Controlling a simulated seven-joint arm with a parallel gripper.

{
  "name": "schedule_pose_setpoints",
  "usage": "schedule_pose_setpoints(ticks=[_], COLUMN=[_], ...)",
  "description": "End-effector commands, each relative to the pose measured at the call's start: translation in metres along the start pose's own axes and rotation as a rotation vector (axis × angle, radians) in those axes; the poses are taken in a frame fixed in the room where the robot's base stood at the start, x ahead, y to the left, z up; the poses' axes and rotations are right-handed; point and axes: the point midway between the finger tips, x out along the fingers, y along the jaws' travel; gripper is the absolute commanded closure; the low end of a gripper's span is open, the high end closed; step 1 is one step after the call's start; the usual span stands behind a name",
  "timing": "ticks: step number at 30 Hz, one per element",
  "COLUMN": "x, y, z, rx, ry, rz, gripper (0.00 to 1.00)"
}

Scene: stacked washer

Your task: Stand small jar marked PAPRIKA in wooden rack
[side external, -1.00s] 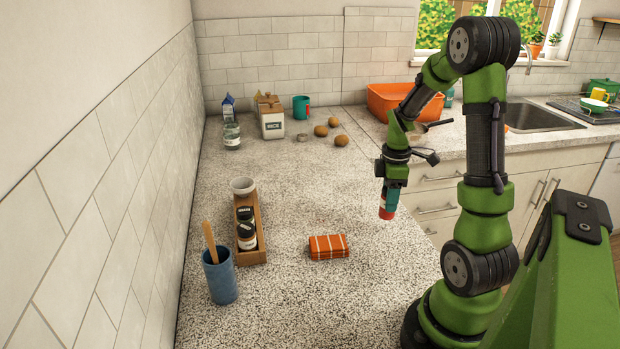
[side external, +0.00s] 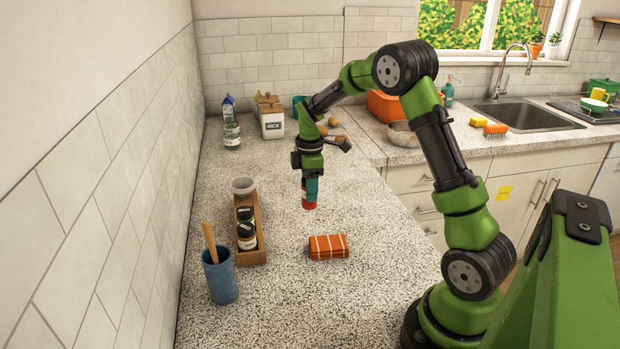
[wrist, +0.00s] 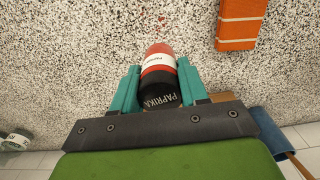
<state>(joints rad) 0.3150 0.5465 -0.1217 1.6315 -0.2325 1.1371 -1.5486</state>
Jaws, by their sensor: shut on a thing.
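The PAPRIKA jar (wrist: 158,66) has a red body, a white label and a black lid lettered PAPRIKA. My gripper (wrist: 157,86) is shut on it, with a teal finger on each side. In the side external view the jar (side external: 309,201) hangs from my gripper (side external: 311,190) above the counter, lid end up. The wooden rack (side external: 251,257) stands on the counter to the left of my gripper. In the wrist view only a brown bit of what may be the rack shows behind my gripper.
A folded orange striped cloth (side external: 328,246) lies on the counter right of the rack. A blue cup with a wooden utensil (side external: 219,277) stands close to the rack's near end. A bottle (side external: 232,136) and a RICE canister (side external: 272,122) stand at the back. The tiled wall is at left.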

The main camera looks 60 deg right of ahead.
Motion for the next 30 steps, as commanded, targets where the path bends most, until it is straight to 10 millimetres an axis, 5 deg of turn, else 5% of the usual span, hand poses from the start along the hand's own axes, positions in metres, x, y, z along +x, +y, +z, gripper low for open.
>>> schedule_pose_setpoints(ticks=[6, 12, 19, 30], x=[-0.013, -0.034, -0.062, -0.005], y=[0.022, 0.025, 0.026, 0.022], z=[-0.099, -0.157, -0.172, -0.170], rx=[0.009, 0.077, 0.187, 0.216], ry=[0.000, 0.000, 0.001, -0.002], rz=[0.002, 0.004, 0.003, 0.000], gripper=[0.88, 0.88, 0.88, 0.88])
